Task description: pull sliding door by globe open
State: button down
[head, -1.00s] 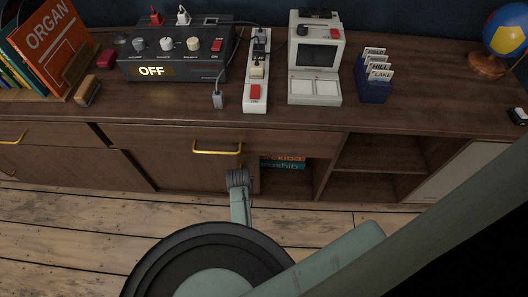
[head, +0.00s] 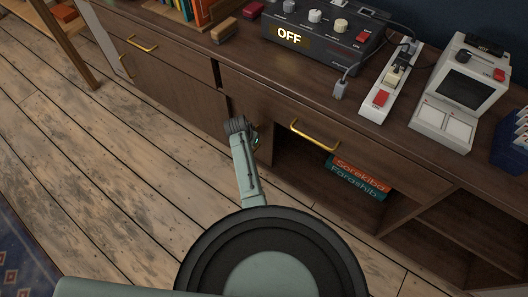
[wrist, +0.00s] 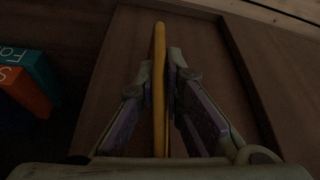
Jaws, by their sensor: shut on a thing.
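My gripper (head: 240,127) is at the cabinet front, below and left of a drawer with a brass handle (head: 315,134). In the wrist view, my gripper (wrist: 170,62) has its two fingers closed around an upright yellow handle bar (wrist: 158,90). The bar is on a brown wooden sliding door (wrist: 205,35). In the head view the arm and gripper hide the handle. Right of the gripper the cabinet is open, with an orange book (head: 362,173) and a teal book (head: 352,184) inside. The globe is not in either current view.
A wooden upright (head: 62,40) stands at the upper left. Wood floor (head: 120,140) is open left of my arm.

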jog(key=shift+w+a, duration=0.4)
jog(key=c, duration=1.7)
grip_release()
jog(key=v, duration=1.2)
